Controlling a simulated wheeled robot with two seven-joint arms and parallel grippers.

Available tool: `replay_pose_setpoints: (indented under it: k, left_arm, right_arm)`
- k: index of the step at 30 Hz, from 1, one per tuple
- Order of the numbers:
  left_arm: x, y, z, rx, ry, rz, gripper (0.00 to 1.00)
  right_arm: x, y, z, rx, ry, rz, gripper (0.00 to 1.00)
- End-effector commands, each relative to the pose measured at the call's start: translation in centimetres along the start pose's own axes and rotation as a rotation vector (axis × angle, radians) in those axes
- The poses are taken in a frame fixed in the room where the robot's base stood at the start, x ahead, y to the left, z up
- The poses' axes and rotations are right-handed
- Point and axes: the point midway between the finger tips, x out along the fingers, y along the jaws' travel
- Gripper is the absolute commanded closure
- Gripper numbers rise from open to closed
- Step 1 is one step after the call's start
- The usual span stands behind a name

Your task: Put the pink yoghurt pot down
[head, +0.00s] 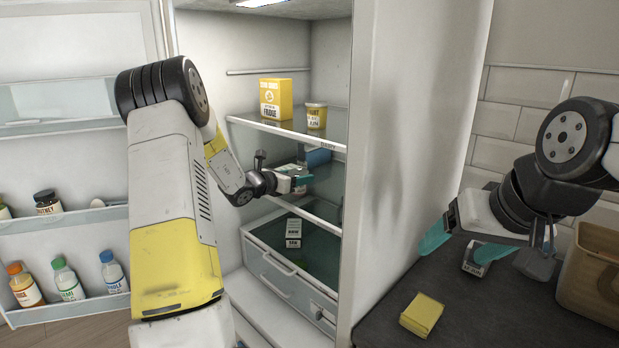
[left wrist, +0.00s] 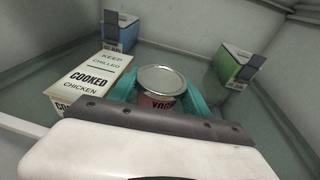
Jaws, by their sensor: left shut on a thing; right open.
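The pink yoghurt pot (left wrist: 160,88) shows in the left wrist view with a round silver lid and a pinkish label. It sits upright between the teal fingers of my left gripper (left wrist: 162,98), which is shut on it. In the head view my left gripper (head: 299,181) reaches into the fridge at the middle glass shelf; I cannot make out the pot there. The pot's base is hidden, so I cannot tell whether it touches the shelf. My right gripper (head: 463,247) is open above the slate worktop, outside the fridge.
A cooked chicken box (left wrist: 90,80) stands close left of the pot. A blue box (left wrist: 120,33) and a green box (left wrist: 236,66) stand farther back. The upper shelf (head: 250,122) holds a yellow box and tub.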

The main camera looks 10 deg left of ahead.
Motion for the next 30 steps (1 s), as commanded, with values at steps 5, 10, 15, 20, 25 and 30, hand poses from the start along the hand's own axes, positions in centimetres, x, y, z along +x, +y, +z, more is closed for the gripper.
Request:
replay_pose_setpoints:
  k: [5, 10, 15, 20, 25, 30]
  left_arm:
    - [0.0, 0.0, -0.1, 0.0, 0.0, 0.0, 0.92]
    - [0.0, 0.0, -0.2, 0.0, 0.0, 0.001, 0.22]
    - [0.0, 0.0, -0.2, 0.0, 0.0, 0.001, 0.22]
    - [0.0, 0.0, 0.0, 0.001, 0.0, 0.001, 0.22]
    - [-2.0, 0.2, 0.1, 0.0, 0.001, 0.005, 0.22]
    - [-5.7, 0.2, 0.1, 0.001, 0.001, 0.005, 0.22]
  right_arm:
    - [0.0, 0.0, 0.0, 0.0, 0.0, 0.0, 0.24]
    - [0.0, 0.0, 0.0, 0.0, 0.0, 0.0, 0.24]
    - [0.0, 0.0, 0.0, 0.0, 0.0, 0.0, 0.24]
    - [0.0, 0.0, 0.0, 0.0, 0.0, 0.0, 0.24]
    - [0.0, 0.0, 0.0, 0.0, 0.0, 0.0, 0.24]
    - [0.0, 0.0, 0.0, 0.0, 0.0, 0.0, 0.24]
